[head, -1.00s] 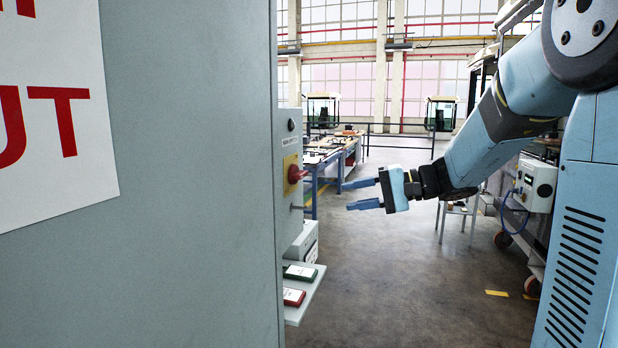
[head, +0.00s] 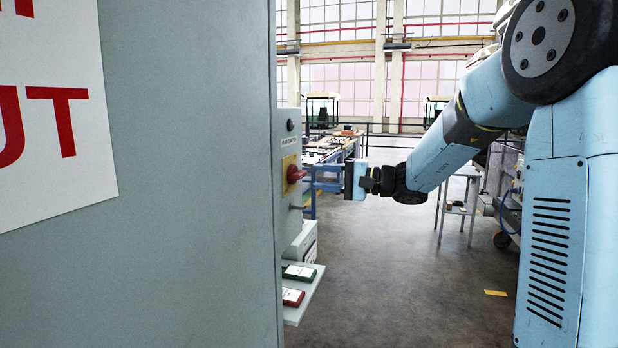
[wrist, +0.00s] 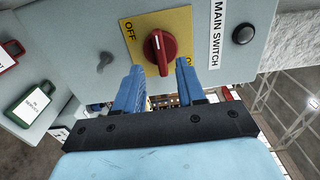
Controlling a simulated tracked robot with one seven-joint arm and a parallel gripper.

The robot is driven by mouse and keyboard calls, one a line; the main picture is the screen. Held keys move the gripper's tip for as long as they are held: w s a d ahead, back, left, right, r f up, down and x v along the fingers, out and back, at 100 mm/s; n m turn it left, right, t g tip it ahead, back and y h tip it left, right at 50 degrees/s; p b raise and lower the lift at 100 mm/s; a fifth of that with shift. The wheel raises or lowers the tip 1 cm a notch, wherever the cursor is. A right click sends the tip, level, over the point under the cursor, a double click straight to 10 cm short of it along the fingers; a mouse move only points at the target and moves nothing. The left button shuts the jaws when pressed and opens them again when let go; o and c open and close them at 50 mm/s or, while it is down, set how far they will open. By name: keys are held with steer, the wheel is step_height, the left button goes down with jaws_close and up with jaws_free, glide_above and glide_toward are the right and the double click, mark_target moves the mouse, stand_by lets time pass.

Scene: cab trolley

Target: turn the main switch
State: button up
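The main switch is a red rotary knob (head: 294,174) on a yellow plate (head: 289,162) on the side of the grey cabinet. In the wrist view the knob (wrist: 160,50) stands roughly upright in the picture, between the OFF mark at left and a partly hidden mark at right. My gripper (head: 313,177) is level with the knob and faces it. In the wrist view its two blue fingers (wrist: 160,70) are apart, one on each side of the knob's lower end. I cannot tell whether they touch it.
A black round button (wrist: 243,34) and a small grey peg (wrist: 105,62) sit beside the plate. A green tag (head: 299,272) and a red tag (head: 292,297) lie on a shelf (head: 312,290) below. The cabinet's large wall (head: 190,200) fills the left.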

mark_target(304, 176)
steer(key=shift+x, duration=1.95)
jaws_close()
